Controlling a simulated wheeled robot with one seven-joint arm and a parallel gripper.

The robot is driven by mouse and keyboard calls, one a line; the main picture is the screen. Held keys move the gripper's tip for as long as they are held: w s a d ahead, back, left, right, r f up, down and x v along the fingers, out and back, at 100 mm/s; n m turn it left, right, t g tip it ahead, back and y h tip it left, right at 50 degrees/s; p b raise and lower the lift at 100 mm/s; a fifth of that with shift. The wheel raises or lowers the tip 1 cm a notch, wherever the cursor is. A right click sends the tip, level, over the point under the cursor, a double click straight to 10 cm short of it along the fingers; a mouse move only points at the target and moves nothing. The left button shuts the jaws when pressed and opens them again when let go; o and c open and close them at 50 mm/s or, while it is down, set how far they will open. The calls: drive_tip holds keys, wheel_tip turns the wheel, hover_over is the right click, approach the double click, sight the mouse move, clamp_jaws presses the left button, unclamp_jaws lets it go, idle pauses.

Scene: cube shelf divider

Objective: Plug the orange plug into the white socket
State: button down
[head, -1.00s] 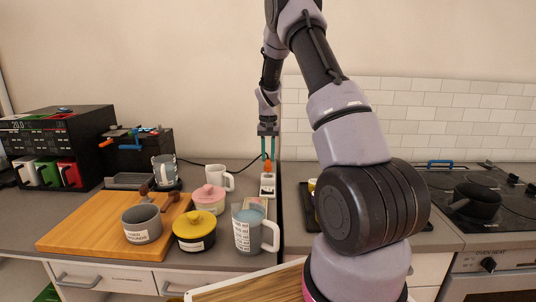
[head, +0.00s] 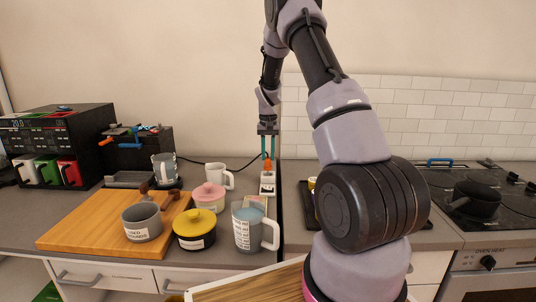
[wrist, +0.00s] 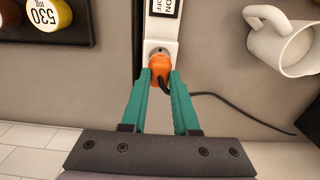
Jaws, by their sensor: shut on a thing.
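The orange plug (wrist: 160,69) is between the teal fingers of my gripper (wrist: 161,78), which is shut on it. A dark cable runs from the plug to the right in the wrist view. The white socket (wrist: 161,47) lies directly at the plug's front; the plug's tip is at a round opening in it. The fingers hide part of the plug, so I cannot tell how deep it sits. In the head view my gripper (head: 268,155) points down over the white socket (head: 267,189), with the orange plug (head: 267,168) at its upper end.
A white mug (head: 220,177), a pink lidded pot (head: 209,197) and a labelled grey mug (head: 250,228) stand left of the socket. A dark upright divider (head: 280,215) runs close on its right. A dark tray (wrist: 45,22) with jars lies beyond it.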

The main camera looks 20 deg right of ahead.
sight(268, 158)
drive_tip(key=shift+f, duration=1.8)
drive_tip(key=c, duration=0.6)
unclamp_jaws()
drive_tip(key=shift+r, duration=2.5)
